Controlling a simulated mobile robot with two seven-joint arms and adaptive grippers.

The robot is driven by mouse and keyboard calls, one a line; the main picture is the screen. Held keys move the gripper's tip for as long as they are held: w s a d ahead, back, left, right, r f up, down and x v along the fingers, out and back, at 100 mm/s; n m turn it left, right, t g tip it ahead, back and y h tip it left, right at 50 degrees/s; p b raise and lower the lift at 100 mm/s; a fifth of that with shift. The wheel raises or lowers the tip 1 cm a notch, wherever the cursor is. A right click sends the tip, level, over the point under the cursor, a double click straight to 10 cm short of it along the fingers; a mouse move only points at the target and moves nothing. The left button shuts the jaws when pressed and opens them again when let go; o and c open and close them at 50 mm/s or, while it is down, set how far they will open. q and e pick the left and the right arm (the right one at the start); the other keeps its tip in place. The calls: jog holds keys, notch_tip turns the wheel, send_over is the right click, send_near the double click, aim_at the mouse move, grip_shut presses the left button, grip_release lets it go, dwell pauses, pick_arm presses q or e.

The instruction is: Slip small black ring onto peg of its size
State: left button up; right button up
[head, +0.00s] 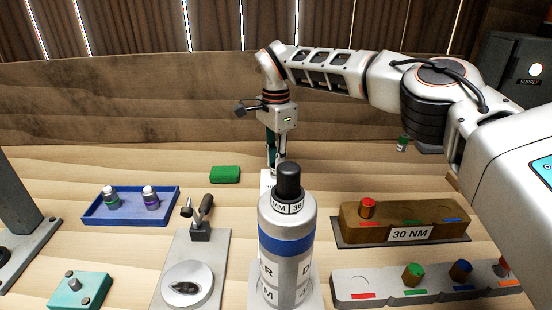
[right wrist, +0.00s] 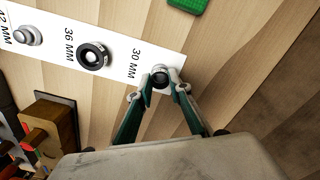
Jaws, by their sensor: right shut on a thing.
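In the right wrist view, my right gripper (right wrist: 160,80) is shut on a small black ring (right wrist: 160,83) at the 30 MM end of the white peg board (right wrist: 115,60). The fingers hide much of the ring and peg there. I cannot tell whether the ring is around the peg or just above it. A larger black ring (right wrist: 92,57) is around the 36 MM peg. The 42 MM peg (right wrist: 28,36) is bare. In the head view, my right gripper (head: 277,165) points down behind a bottle, which hides most of the board. My left gripper is not in view.
The grey bottle (head: 287,240) with a blue band and black top stands in front. Left are a blue tray (head: 130,218) and a clamp plate (head: 195,265). A green block (head: 225,174) lies behind them. Right are the 30 NM block (head: 410,235) and a grey socket rail (head: 385,290).

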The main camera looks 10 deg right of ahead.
jog(key=shift+f, duration=0.3)
jog(key=o, duration=0.9)
notch_tip(320, 180, up, 12)
